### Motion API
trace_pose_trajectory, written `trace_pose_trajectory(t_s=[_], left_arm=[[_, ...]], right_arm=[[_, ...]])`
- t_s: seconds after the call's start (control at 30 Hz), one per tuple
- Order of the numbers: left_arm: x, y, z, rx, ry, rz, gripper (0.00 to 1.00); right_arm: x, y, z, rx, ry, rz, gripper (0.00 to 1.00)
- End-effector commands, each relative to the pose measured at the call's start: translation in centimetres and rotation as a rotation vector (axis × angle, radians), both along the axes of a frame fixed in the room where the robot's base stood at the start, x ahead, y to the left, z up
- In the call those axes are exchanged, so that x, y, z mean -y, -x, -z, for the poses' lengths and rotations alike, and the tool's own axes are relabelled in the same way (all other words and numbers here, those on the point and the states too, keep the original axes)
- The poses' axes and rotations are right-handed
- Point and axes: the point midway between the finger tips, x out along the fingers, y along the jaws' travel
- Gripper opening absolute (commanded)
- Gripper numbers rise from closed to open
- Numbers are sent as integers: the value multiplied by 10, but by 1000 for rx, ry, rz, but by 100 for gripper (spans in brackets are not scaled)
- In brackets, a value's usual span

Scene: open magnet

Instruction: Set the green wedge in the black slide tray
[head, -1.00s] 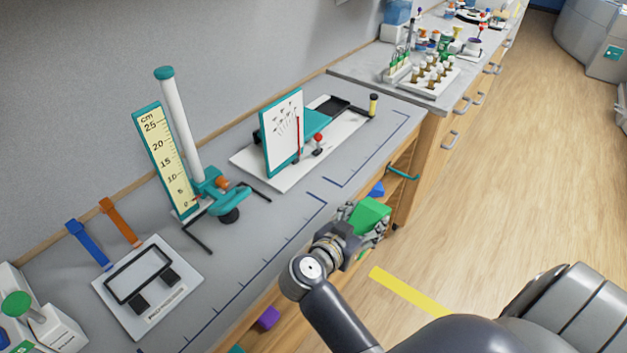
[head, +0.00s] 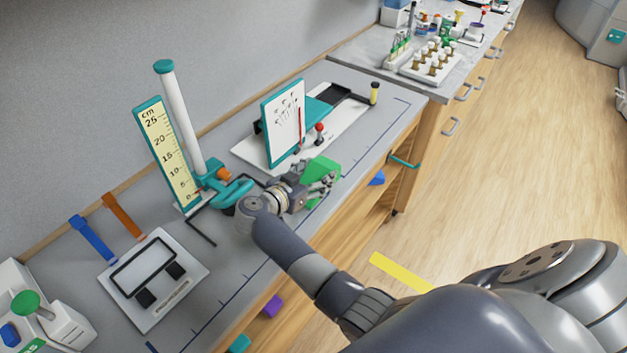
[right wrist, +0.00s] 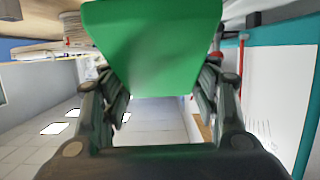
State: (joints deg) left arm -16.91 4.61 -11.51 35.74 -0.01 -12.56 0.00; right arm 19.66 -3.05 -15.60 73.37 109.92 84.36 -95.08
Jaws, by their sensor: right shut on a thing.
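My right gripper (head: 322,187) is shut on the green wedge (head: 321,168). It holds the wedge over the front part of the grey bench, in front of the white-based apparatus. In the right wrist view the wedge (right wrist: 155,45) fills the top middle between the two fingers. A black tray-like part (head: 345,92) lies at the far end of the apparatus, behind its upright board; I take it for the slide tray. My left gripper is not in view.
The upright white board (head: 284,122) and a red-knobbed lever (head: 319,130) stand near the wedge. A centimetre scale (head: 167,150) with a teal-clamped post stands to the left. A black-capped yellow post (head: 374,93) stands at the apparatus's far end. The bench's right front strip is clear.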

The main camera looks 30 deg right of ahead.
Motion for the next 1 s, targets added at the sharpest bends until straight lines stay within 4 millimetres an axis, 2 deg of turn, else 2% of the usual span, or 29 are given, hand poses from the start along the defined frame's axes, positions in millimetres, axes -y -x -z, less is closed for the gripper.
trace_pose_trajectory(t_s=[0.07, 0.17, 0.5, 0.9, 0.93, 1.0], left_arm=[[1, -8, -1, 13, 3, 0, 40], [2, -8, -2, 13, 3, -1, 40], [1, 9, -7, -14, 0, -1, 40], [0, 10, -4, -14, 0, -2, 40], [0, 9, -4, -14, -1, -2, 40], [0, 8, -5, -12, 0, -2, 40]], right_arm=[[-1, -6, 0, -1, 0, 0, 34], [-2, -9, 2, -2, 0, 1, 34], [-2, -9, 34, -1, 0, 1, 34], [-2, -8, 41, -1, -1, 1, 34], [-2, -8, 41, -1, -1, 1, 58], [-2, -9, 40, -1, -1, 1, 74]])
